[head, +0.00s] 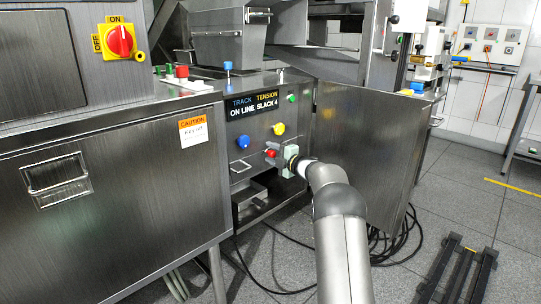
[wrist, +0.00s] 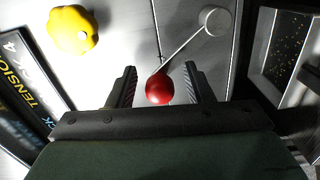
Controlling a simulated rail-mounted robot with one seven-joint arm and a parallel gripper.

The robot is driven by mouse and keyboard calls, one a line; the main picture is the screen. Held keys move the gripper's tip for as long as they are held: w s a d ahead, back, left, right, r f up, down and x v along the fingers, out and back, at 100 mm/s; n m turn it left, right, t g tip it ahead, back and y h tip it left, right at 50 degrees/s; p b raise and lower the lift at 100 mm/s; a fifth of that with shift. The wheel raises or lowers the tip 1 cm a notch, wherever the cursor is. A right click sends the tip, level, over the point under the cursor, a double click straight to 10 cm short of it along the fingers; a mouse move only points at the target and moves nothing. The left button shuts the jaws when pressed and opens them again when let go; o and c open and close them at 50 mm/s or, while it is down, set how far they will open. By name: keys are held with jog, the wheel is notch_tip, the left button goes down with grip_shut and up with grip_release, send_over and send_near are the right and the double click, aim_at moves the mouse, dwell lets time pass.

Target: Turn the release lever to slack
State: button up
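The release lever has a red ball knob (wrist: 159,90) on a thin rod that runs to a round pale pivot (wrist: 214,21) on the metal panel. In the head view the red knob (head: 270,153) shows low on the panel, just left of my gripper (head: 290,160). In the wrist view my gripper (wrist: 160,73) is open, with its fingers on either side of the red knob. A gap shows between the knob and each finger. In the head view the pivot is hard to make out beside my gripper.
A yellow knob (head: 278,129) and a blue knob (head: 243,142) sit close by on the panel, under a "TRACK TENSION" label (head: 253,104). An open metal door (head: 365,150) stands right of my arm. Black cables (head: 395,247) lie on the floor.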

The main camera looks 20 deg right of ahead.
jog(key=shift+a, duration=0.15)
jog(key=shift+s, duration=0.1)
jog(key=p+v, duration=0.3)
jog(key=v, duration=1.4)
jog(key=shift+p, duration=0.35)
